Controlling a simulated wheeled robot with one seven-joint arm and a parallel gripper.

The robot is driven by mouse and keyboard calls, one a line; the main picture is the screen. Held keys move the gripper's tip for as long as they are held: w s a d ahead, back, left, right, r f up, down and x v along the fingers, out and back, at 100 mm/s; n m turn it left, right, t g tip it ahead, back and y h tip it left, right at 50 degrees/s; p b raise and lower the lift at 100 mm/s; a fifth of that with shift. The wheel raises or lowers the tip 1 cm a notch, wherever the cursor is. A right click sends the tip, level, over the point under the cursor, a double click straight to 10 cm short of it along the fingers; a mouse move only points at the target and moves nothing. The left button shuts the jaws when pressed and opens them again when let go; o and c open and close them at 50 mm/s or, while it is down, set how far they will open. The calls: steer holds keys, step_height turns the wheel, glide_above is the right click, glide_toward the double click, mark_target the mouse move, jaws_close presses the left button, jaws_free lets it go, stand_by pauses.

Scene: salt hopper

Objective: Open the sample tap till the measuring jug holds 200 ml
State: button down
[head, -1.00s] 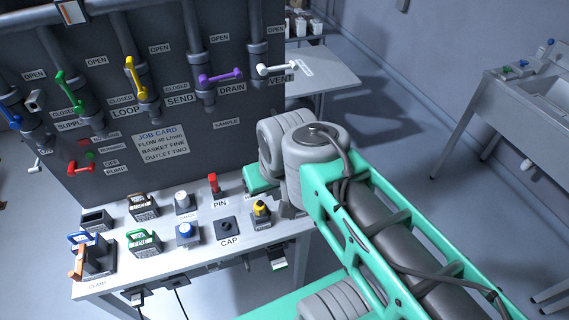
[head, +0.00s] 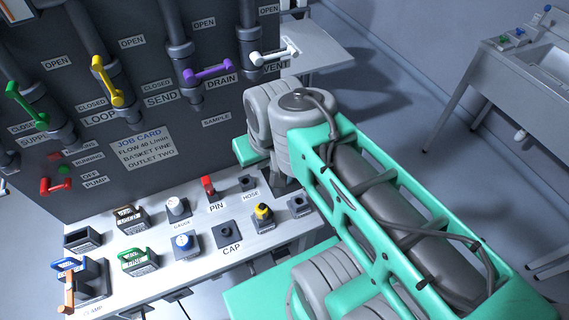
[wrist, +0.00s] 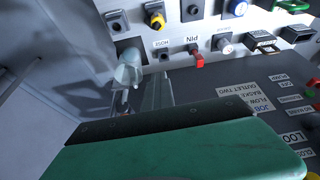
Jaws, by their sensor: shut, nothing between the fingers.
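The SAMPLE label (head: 216,119) is low on the dark panel (head: 205,150). In the head view my wrist hides whatever is below and right of it. In the wrist view, which is upside down, a clear see-through vessel (wrist: 155,88), likely the measuring jug, stands by the panel foot, partly hidden. A pale rounded piece (wrist: 128,72) shows beside it; I cannot tell whether it is part of the tap. My gripper (wrist: 165,122) is shut and empty, its green body covering the bottom of the wrist view. I cannot read the jug's level.
The bench (head: 205,245) holds a red PIN piece (head: 208,187), a yellow-topped piece (head: 263,213), a blue-topped piece (head: 184,243) and other blocks. The panel has a purple DRAIN lever (head: 208,73) and a white VENT lever (head: 275,54). A sink unit (head: 500,80) stands at right.

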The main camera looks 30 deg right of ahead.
steer(key=shift+s+d+n+y+p, duration=0.65)
steer(key=shift+s+d+n, duration=0.7)
steer(key=shift+d+n, duration=0.15)
